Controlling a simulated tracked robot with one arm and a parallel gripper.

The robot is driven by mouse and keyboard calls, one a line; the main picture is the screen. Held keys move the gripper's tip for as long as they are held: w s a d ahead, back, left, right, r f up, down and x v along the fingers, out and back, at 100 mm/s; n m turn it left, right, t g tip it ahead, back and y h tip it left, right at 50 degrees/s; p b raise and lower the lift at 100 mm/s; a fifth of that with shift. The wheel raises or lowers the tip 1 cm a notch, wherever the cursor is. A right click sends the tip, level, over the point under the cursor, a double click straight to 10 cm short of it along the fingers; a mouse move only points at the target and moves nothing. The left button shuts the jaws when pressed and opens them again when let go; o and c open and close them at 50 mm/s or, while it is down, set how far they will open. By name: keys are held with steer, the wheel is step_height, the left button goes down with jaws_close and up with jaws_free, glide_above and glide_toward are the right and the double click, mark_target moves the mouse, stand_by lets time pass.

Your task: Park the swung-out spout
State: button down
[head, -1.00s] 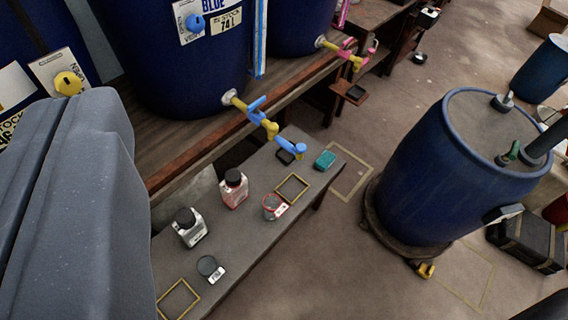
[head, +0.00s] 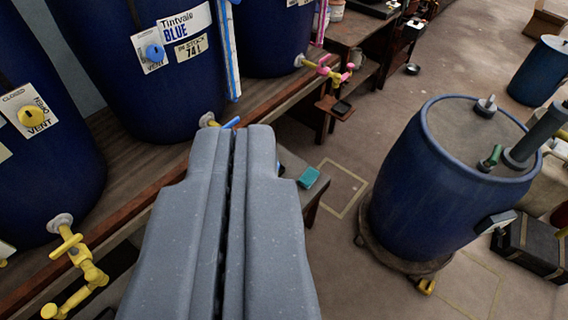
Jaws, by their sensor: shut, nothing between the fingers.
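My gripper (head: 238,130) fills the lower middle, its two grey fingers pressed together with a thin dark seam. Its tips overlap the outlet of the middle blue vat (head: 175,90), labelled Tintvale BLUE. That outlet's yellow stub (head: 208,120) and a bit of blue handle (head: 232,122) show at the tips; the rest of its spout is hidden. I cannot tell if the tips touch it. The left vat (head: 60,165) has a yellow spout (head: 92,272) bending toward the lower left. The right vat (head: 275,45) has a yellow spout with pink parts (head: 332,70).
A wooden shelf edge (head: 128,212) runs below the vats. A teal block (head: 308,177) sits on the grey bench end (head: 310,200), mostly behind my gripper. A blue drum (head: 425,190) stands on a wheeled base at right. Floor between is clear.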

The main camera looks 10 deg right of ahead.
step_height(320, 180, down, 12)
steer(key=b, duration=1.2)
stand_by(0.6)
